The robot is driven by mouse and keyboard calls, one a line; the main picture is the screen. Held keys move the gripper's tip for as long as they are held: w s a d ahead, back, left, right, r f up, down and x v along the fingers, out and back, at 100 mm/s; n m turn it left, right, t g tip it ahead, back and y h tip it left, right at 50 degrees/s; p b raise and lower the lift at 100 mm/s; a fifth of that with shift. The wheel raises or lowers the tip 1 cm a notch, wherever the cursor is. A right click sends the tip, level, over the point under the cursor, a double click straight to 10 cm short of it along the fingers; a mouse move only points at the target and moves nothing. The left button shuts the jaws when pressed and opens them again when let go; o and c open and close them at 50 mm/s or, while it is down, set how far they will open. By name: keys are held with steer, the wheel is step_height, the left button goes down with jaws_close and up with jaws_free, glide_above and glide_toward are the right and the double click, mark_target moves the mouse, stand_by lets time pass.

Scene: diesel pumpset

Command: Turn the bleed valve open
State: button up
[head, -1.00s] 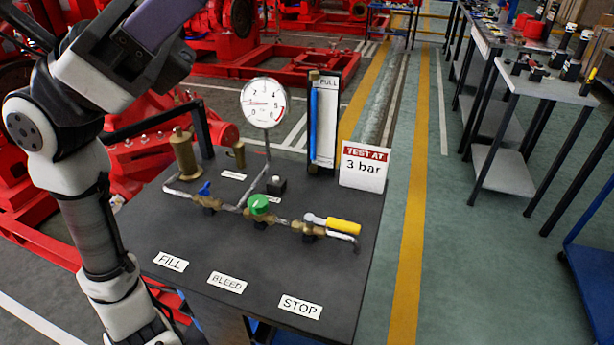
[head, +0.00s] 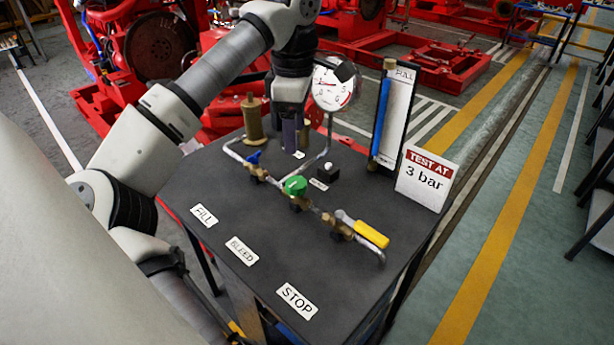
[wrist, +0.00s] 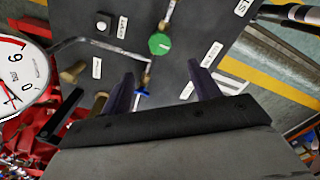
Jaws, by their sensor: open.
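The green round knob (head: 295,185) sits on the middle brass valve of the pipe row, in line with the BLEED label (head: 242,250). In the wrist view the green knob (wrist: 159,44) is beyond my fingertips, apart from them. My gripper (head: 294,140) points down above the panel, behind the pipe row in the head view. It is open and empty; its two purple fingers (wrist: 162,90) show in the wrist view. The blue handle (head: 253,157) of the neighbouring valve appears between the fingers in the wrist view (wrist: 142,92); contact cannot be told.
A yellow-handled valve (head: 371,235) is right of the green knob. A pressure gauge (head: 332,85), a blue level tube (head: 381,115) and a brass fitting (head: 252,117) stand behind. A "3 bar" sign (head: 425,180) stands at right. The panel front (head: 225,222) holds only flat labels.

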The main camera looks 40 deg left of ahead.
mark_target(298, 182)
step_height(298, 182, down, 12)
steer(key=shift+d, duration=0.1)
stand_by(0.4)
steer(key=shift+w, duration=0.1)
steer(key=c, duration=1)
